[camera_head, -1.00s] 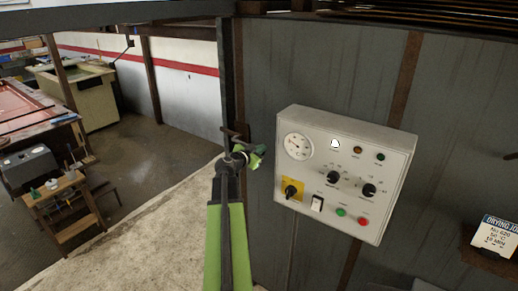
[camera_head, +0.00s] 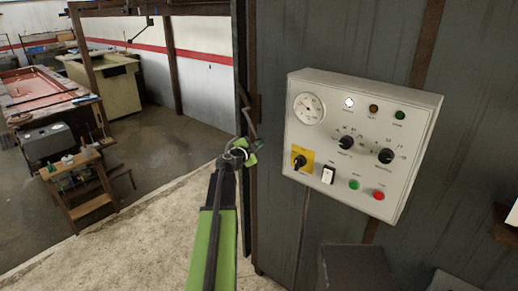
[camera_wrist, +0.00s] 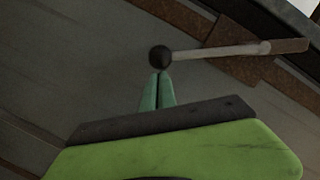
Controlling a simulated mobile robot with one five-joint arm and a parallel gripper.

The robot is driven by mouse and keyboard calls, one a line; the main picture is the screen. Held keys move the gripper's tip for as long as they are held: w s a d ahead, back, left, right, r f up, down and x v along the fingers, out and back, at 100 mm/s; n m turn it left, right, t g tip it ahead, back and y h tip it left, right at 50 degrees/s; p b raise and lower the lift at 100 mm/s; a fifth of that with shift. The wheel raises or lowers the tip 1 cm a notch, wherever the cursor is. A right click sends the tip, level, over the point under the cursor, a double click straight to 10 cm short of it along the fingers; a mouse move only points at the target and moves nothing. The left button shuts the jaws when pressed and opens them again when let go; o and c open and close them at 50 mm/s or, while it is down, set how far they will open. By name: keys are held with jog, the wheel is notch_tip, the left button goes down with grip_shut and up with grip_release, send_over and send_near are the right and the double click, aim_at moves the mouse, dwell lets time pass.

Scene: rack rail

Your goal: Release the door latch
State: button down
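The door latch is a pale lever (camera_wrist: 215,51) with a black ball knob (camera_wrist: 160,57) at its left end in the wrist view. Its right end meets a rusty metal strip. In the head view a thin dark lever (camera_head: 247,112) slants beside the door frame's edge, just above my gripper (camera_head: 243,150). My gripper's green fingers (camera_wrist: 158,82) are together, with only a narrow dark line between them. Their tips are right below the knob, touching or nearly touching it. The knob is not between the fingers.
A white control panel (camera_head: 359,145) with dials, knobs and buttons is on the grey metal wall right of my arm. A dark box (camera_head: 355,268) is below it. To the left are an open floor (camera_head: 165,150), a small wooden stand (camera_head: 80,190) and worktables.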

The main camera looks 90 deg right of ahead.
jog(key=w+d+f+b, duration=0.3)
jog(key=w+d+f, duration=0.1)
jog(key=w, duration=0.1)
jog(key=shift+f+b, duration=0.25)
jog(key=shift+b, duration=0.15)
jog(key=shift+w+d, duration=0.1)
jog(key=shift+d, duration=0.05)
dwell(0.4)
jog(key=a, duration=1.2)
jog(key=shift+w+f, duration=0.15)
